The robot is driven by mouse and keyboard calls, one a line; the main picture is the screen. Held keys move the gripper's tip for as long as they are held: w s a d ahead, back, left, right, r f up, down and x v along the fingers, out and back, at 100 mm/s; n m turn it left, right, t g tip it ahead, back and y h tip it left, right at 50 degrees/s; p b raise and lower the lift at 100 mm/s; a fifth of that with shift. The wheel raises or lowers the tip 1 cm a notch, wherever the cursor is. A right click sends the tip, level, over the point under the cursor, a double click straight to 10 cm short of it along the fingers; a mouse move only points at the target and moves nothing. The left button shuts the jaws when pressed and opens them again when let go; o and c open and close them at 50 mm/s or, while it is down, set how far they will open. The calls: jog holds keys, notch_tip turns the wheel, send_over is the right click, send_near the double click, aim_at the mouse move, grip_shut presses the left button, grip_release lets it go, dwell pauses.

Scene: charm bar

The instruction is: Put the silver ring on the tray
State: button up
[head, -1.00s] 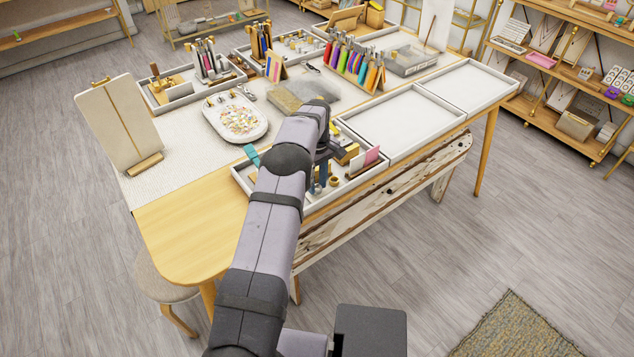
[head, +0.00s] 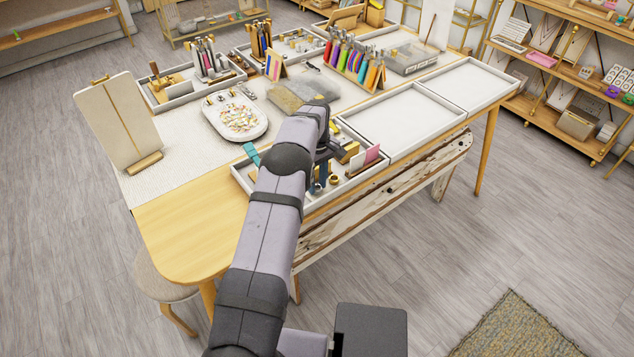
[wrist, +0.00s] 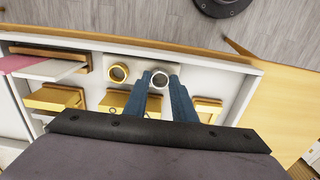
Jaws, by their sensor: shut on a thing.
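The silver ring (wrist: 160,79) sits between the fingertips of my gripper (wrist: 158,78) in the wrist view. My gripper is shut on it, low over the front compartment tray (wrist: 213,58). I cannot tell whether the ring still touches the surface under it. In the head view my gripper (head: 318,186) shows only partly under my arm, and I cannot make out the ring there. An oval white tray (head: 207,123) holding many small charms lies at the left on the table. Two empty white rectangular trays (head: 400,119) (head: 467,86) lie at the right.
A gold ring (wrist: 118,72) is just left of the silver one. Gold blocks (wrist: 55,98) and a pink card (head: 364,160) stand in the same compartment tray. A row of colourful upright items (head: 355,64) stands behind the empty trays. A board (head: 120,125) stands at the left.

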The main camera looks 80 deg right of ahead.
jog(key=shift+f, duration=0.1)
dwell(0.3)
jog(key=o, duration=1.1)
jog(key=shift+c, duration=0.2)
notch_tip(320, 180, up, 7)
jog(key=b, duration=0.2)
